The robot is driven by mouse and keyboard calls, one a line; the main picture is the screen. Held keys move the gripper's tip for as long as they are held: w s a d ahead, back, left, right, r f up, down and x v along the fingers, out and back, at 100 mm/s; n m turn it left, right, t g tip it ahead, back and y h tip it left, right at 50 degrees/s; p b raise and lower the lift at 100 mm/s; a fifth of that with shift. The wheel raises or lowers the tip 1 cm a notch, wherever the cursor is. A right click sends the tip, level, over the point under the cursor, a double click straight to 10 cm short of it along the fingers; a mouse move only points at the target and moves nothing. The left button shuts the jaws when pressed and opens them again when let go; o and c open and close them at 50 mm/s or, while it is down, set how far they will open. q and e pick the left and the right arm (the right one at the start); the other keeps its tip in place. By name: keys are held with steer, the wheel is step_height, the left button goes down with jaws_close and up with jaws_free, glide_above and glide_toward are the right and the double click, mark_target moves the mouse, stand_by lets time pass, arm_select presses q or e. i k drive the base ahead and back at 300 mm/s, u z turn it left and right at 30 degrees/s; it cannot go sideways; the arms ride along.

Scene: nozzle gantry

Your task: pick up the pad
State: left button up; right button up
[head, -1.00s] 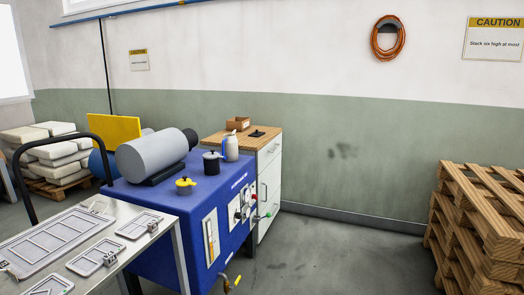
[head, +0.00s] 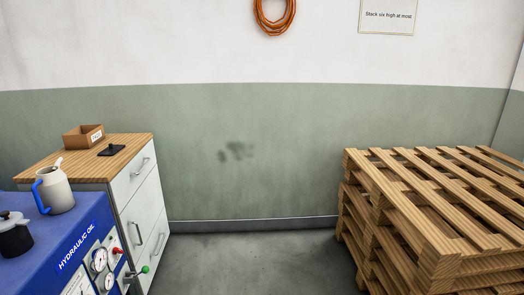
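A small flat black item with a raised knob or handle, which looks like the pad (head: 112,151), lies on the wooden top of the white drawer cabinet (head: 128,187) at the left of the head view. It sits near the cabinet's right side, apart from the other things there. Neither of my grippers shows in the head view.
A small cardboard box (head: 84,137) stands behind the pad. A grey jug with a blue handle (head: 54,190) and a black pot (head: 14,236) stand on the blue hydraulic unit (head: 62,234). Stacked wooden pallets (head: 400,215) fill the right. Floor between is clear.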

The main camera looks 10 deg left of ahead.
mark_target(112, 150)
steer(key=z, duration=0.1)
steer(key=i, duration=2.1)
steer(key=u, duration=0.65)
steer(key=i, duration=1.2)
steer(key=u, duration=0.7)
